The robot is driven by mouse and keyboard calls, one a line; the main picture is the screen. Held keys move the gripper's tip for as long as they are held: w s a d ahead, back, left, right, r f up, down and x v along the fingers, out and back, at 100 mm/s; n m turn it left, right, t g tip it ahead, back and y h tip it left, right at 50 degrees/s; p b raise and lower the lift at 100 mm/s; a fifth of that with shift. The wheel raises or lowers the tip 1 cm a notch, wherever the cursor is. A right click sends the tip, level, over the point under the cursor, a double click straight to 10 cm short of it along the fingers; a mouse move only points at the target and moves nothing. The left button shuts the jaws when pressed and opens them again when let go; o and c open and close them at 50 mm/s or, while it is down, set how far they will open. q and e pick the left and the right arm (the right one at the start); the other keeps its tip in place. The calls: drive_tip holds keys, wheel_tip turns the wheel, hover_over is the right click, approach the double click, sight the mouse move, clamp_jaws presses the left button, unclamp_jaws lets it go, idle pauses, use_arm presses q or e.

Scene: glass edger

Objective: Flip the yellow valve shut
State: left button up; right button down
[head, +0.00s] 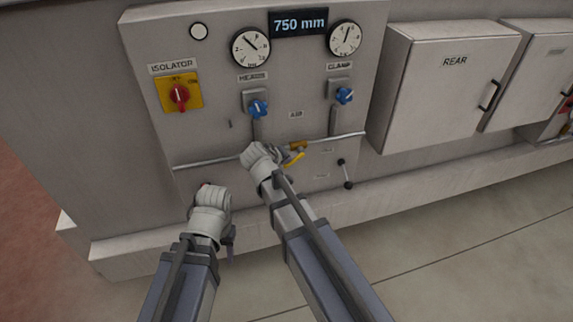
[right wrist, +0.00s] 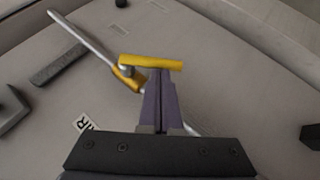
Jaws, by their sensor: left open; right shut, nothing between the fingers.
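The yellow valve lever (head: 293,157) is on the thin horizontal pipe low on the machine's panel, beside a brass-coloured valve body (head: 298,146). The lever slants down to the left, at an angle to the pipe. In the right wrist view the lever (right wrist: 152,62) lies across just beyond my right fingertips (right wrist: 163,75), with the valve body (right wrist: 127,80) to their left. My right gripper (head: 280,155) is shut and empty, close to the lever; I cannot tell whether they touch. My left gripper (head: 208,192) is lower left, away from the valve, its fingers mostly hidden.
Above are blue knobs (head: 258,109) (head: 344,96), two gauges and a red isolator switch (head: 180,95) on a yellow plate. A black-ended lever (head: 346,174) is right of the valve. The pipe (head: 205,162) runs across the panel. A grey REAR cabinet (head: 440,85) stands further right.

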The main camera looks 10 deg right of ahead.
use_arm(q)
wheel_tip(320, 180, down, 18)
drive_tip(key=b, duration=1.7)
drive_tip(key=shift+f, duration=0.2)
use_arm(e)
drive_tip(key=f+n+t+h, duration=0.1)
drive_tip(key=h, duration=0.1)
drive_tip(key=d+f+n+t+h, duration=0.1)
drive_tip(key=f+h, duration=0.1)
drive_tip(key=h, duration=0.1)
drive_tip(key=d+f+n+h, duration=0.1)
drive_tip(key=f+n+h, duration=0.1)
drive_tip(key=shift+t+h, duration=0.4)
drive_tip(key=shift+d+f, duration=0.15)
drive_tip(key=shift+d, duration=0.05)
use_arm(q)
drive_tip(key=shift+a, duration=0.1)
use_arm(e)
drive_tip(key=shift+w+a, duration=0.15)
